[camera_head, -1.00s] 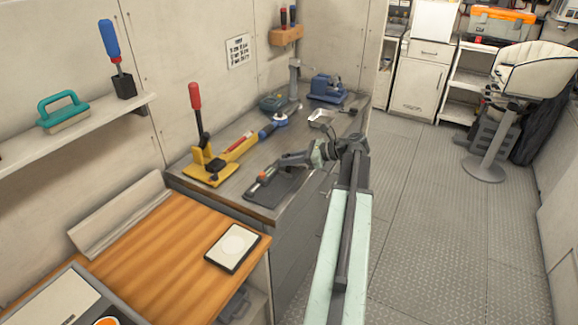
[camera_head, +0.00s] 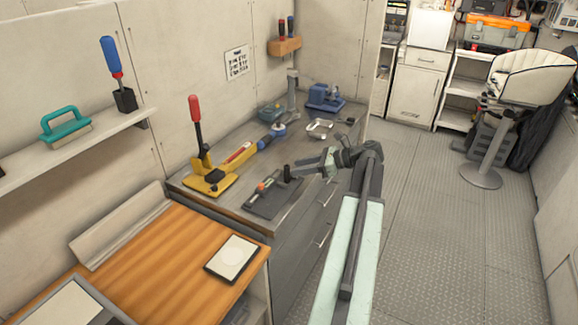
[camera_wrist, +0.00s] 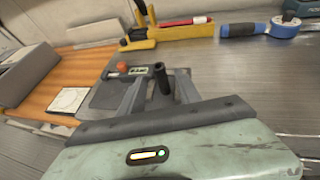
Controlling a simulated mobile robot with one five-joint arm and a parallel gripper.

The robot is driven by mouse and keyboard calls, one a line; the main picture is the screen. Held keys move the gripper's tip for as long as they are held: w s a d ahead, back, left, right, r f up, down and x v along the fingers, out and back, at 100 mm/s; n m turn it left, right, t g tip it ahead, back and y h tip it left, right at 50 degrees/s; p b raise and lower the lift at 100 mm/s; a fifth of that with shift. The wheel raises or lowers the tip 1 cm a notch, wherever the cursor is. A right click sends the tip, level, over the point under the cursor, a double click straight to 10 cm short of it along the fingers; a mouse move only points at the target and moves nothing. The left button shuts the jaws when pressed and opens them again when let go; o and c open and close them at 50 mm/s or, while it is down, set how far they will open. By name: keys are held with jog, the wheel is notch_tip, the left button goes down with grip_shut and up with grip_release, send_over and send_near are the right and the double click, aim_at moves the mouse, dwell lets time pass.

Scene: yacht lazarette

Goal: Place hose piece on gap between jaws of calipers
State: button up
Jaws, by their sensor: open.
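The calipers (camera_head: 266,185) lie on a dark mat (camera_head: 262,208) on the grey bench. In the wrist view the calipers (camera_wrist: 138,71) show a grey bar and an orange part at the left. A short black tube, which looks like the hose piece (camera_wrist: 162,80), stands roughly upright at the right end of the calipers. It also shows in the head view (camera_head: 287,174). My gripper (camera_wrist: 157,78) is open, with one finger on each side of the hose piece and a gap beside it. I cannot tell whether the hose piece sits exactly between the caliper jaws.
A yellow tool with a red-handled lever (camera_head: 208,176) stands behind the mat. A blue-and-silver tool (camera_head: 274,135), a small metal clamp-like piece (camera_head: 320,128) and a blue vise (camera_head: 325,98) are farther back. A wooden worktop (camera_head: 165,255) with a white-faced pad (camera_head: 235,257) is nearer.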

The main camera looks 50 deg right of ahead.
jog(key=p+v, duration=0.1)
jog(key=v, duration=0.5)
jog(key=shift+s+r+p, duration=0.15)
jog(key=shift+s+p, duration=0.1)
jog(key=shift+p, duration=0.15)
